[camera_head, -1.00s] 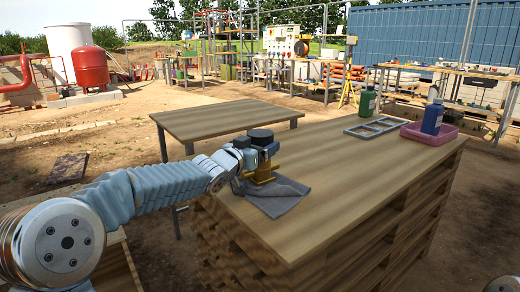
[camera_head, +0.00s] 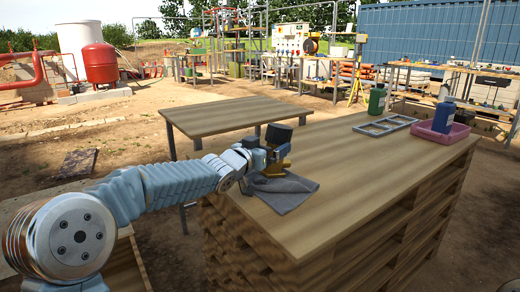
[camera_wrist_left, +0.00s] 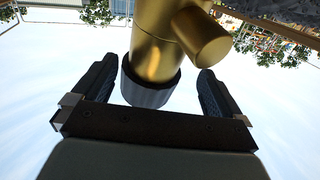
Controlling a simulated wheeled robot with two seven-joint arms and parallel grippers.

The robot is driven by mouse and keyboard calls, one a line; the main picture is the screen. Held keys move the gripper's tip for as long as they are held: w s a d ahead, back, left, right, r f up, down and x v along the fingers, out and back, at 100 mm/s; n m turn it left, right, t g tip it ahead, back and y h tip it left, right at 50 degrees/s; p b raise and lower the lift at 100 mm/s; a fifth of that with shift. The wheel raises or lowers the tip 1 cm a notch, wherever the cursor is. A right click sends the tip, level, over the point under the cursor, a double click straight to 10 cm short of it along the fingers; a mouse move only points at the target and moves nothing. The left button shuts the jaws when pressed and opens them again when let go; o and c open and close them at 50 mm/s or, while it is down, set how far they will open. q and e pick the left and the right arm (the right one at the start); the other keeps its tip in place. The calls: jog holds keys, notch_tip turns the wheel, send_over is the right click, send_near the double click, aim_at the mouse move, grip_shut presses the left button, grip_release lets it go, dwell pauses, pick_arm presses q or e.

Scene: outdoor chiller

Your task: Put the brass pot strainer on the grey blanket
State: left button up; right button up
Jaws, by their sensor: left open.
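The brass pot strainer (camera_head: 284,161) has a brass body and a black cap, and appears to lean to the right over the grey blanket (camera_head: 290,197). The blanket lies rumpled on the near left part of the slatted wooden stack's top. My left gripper (camera_head: 268,158) is open at the strainer and partly hides it. In the left wrist view the strainer's brass body (camera_wrist_left: 160,45) and side branch show, with the black cap between the open fingers (camera_wrist_left: 150,88). Gaps show on both sides of the cap. Whether the strainer's base fully rests on the blanket is hard to tell. My right gripper is out of view.
A grey frame (camera_head: 385,126), a green bottle (camera_head: 377,101) and a pink tray (camera_head: 440,133) holding a blue bottle (camera_head: 443,116) stand at the far right of the stack top. A lower wooden table (camera_head: 220,115) is behind left. The middle of the top is clear.

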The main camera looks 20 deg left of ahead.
pick_arm(q)
jog(key=shift+r+p, duration=0.5)
jog(key=shift+r, duration=0.4)
jog(key=shift+s+a+f+b, duration=0.2)
jog(key=shift+s+b, duration=0.05)
jog(key=shift+s, duration=0.25)
jog(key=shift+s+a+f+b, duration=0.15)
jog(key=shift+s+b, duration=0.1)
jog(key=shift+s, duration=0.2)
jog(key=v, duration=1)
jog(key=shift+d+r, duration=0.1)
